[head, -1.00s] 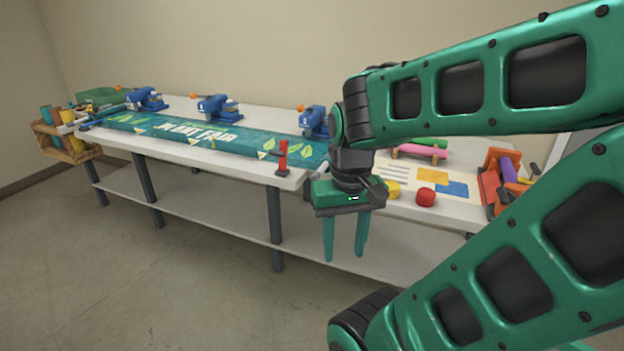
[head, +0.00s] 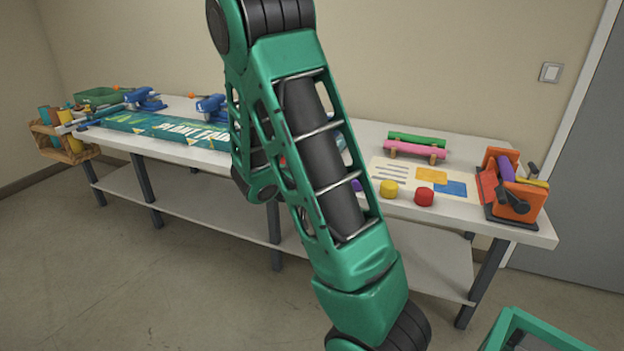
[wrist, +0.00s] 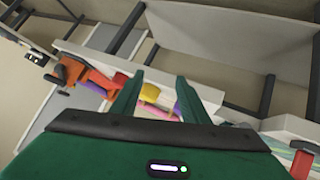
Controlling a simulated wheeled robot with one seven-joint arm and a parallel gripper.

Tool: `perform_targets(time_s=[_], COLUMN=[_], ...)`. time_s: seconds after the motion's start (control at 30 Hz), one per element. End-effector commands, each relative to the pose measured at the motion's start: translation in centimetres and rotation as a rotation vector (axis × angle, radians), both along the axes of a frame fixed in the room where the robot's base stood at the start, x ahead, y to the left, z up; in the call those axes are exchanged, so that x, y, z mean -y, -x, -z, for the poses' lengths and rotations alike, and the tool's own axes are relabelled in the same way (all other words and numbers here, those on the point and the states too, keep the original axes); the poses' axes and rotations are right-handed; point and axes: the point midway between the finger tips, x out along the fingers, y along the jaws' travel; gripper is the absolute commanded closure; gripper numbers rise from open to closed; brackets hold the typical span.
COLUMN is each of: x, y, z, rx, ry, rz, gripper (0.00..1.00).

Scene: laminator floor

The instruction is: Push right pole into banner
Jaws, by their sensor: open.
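The banner (head: 165,131), teal with white lettering, lies along the left of the table. My arm hides its right end. A teal pole (head: 103,112) lies at its left end. A green rod (head: 417,138) and a pink rod (head: 414,150) lie at the right back of the table. I cannot tell which thing is the right pole. My gripper is out of sight in the head view. In the wrist view my gripper (wrist: 160,76) is open, with nothing held between its fingers. Coloured table items show beyond the fingers.
My arm link crosses the table's middle. Yellow (head: 389,189) and red (head: 423,196) round pieces stand near the front edge. An orange device (head: 513,198) stands at the right end. Blue clamps (head: 146,99) line the back. A wooden crate (head: 72,152) is at far left.

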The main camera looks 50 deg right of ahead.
Motion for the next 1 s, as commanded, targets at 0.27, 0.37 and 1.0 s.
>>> perform_targets(time_s=[0.27,0.37,1.0], x=[2.3,2.2,0.1], y=[-6.5,-9.3,-18.2], z=[0.3,0.5,2.0], rx=[0.107,0.155,0.312], ry=[0.339,0.438,0.626], rz=[-0.118,-0.199,-0.503], gripper=[0.59,0.59,0.59])
